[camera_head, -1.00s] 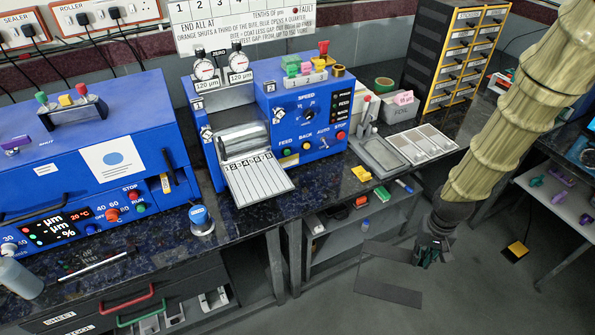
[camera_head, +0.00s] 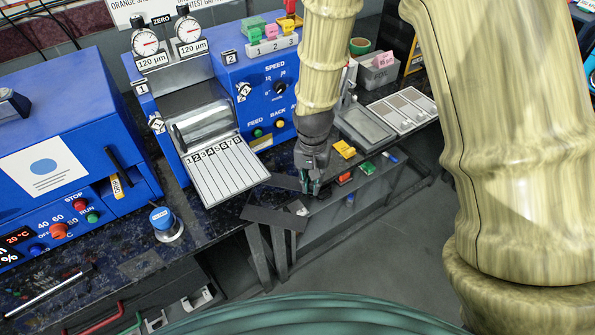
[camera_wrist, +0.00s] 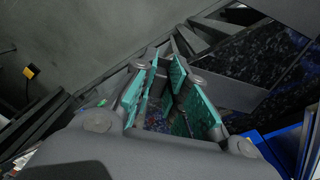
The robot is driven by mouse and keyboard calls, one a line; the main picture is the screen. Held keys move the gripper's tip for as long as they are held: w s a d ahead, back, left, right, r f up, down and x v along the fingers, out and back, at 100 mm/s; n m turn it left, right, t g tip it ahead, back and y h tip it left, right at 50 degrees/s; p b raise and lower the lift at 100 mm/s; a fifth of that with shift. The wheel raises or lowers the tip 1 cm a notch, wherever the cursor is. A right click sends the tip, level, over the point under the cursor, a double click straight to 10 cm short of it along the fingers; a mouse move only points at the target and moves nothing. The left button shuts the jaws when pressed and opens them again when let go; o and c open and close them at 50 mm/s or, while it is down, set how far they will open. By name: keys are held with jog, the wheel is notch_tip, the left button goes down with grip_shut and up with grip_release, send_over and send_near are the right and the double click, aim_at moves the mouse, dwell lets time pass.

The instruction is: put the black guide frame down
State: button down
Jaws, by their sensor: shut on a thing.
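The black guide frame (camera_head: 272,219) is a flat, dark piece with two arms. My gripper (camera_head: 313,184) holds it at its right side, by the front edge of the dark speckled bench. In this view the frame overlaps the bench edge, and I cannot tell whether it touches the bench top. In the wrist view the teal fingers of my gripper (camera_wrist: 172,98) are around a grey part of the frame (camera_wrist: 238,95). The grip itself is partly hidden by the fingers.
The blue roller machine's numbered feed tray (camera_head: 222,170) is just left of the frame. A blue-topped round item (camera_head: 164,222) stands further left. A yellow block (camera_head: 344,149) and a grey tray (camera_head: 365,127) lie to the right. Open floor is in front.

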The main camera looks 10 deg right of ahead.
jog(key=s+a+m+b, duration=0.2)
jog(key=m+b, duration=0.2)
jog(key=m, duration=0.4)
send_over(328, 172)
jog(key=shift+s+f+b, duration=0.1)
jog(key=shift+f+b, duration=0.25)
jog(key=shift+f, duration=0.25)
jog(key=shift+f+p, duration=0.3)
jog(key=shift+f, duration=1.45)
jog(key=shift+a, duration=0.1)
jog(key=c, duration=1.5)
grip_release()
jog(key=shift+f, duration=0.1)
jog(key=shift+o, duration=0.3)
jog(key=shift+r, duration=0.2)
